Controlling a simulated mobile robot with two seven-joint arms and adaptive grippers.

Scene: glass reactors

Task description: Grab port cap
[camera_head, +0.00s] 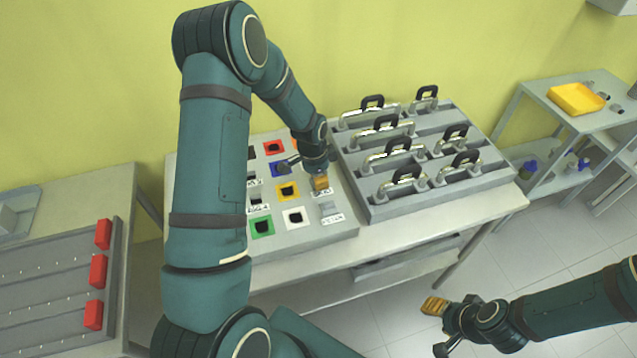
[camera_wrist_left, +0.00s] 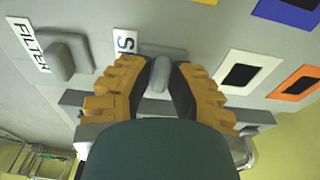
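A grey raised cap (camera_wrist_left: 160,76) stands on the panel between my left gripper's fingertips, beside a label partly hidden by a finger. My left gripper (camera_wrist_left: 162,68) is open with its yellow fingers on either side of this cap; a narrow gap shows on the right. In the head view the left gripper (camera_head: 320,183) is low over the panel's right side and hides the cap. Another grey cap (camera_wrist_left: 66,58) labelled FILTER is beside it, also in the head view (camera_head: 328,207). My right gripper (camera_head: 436,306) is away at the lower right, empty; its finger gap is unclear.
The panel (camera_head: 348,229) carries coloured square ports, including red (camera_head: 274,148), yellow (camera_head: 287,190), green (camera_head: 262,226) and white (camera_head: 293,217). A rack (camera_head: 385,212) with handled glass reactors stands close on the right. A side table with red blocks (camera_head: 98,271) is at left.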

